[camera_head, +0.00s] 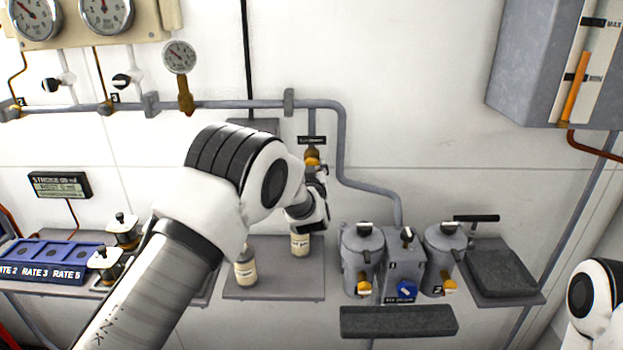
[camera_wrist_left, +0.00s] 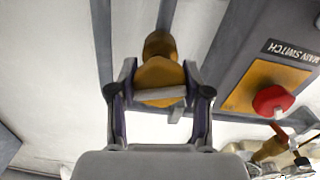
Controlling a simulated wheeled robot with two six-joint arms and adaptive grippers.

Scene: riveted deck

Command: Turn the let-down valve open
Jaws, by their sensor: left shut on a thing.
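The let-down valve (camera_head: 312,156) is a small brass fitting on a grey pipe at the back wall, under a black label whose text is too small to read. My left gripper (camera_head: 316,176) is at it and hides its lower part. In the left wrist view the brass valve body (camera_wrist_left: 157,72) lies between the two fingers, with a pale lever bar (camera_wrist_left: 160,94) across it. The left gripper (camera_wrist_left: 159,92) is shut on this valve handle. My right gripper is out of view; only part of a white arm shows at the right edge.
Two labelled bottles (camera_head: 245,270) stand on a shelf below my left wrist. Lidded grey canisters (camera_head: 362,262) stand to the right. A red main switch (camera_wrist_left: 272,101) on a grey box is beside the valve in the wrist view. Gauges (camera_head: 180,57) hang upper left.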

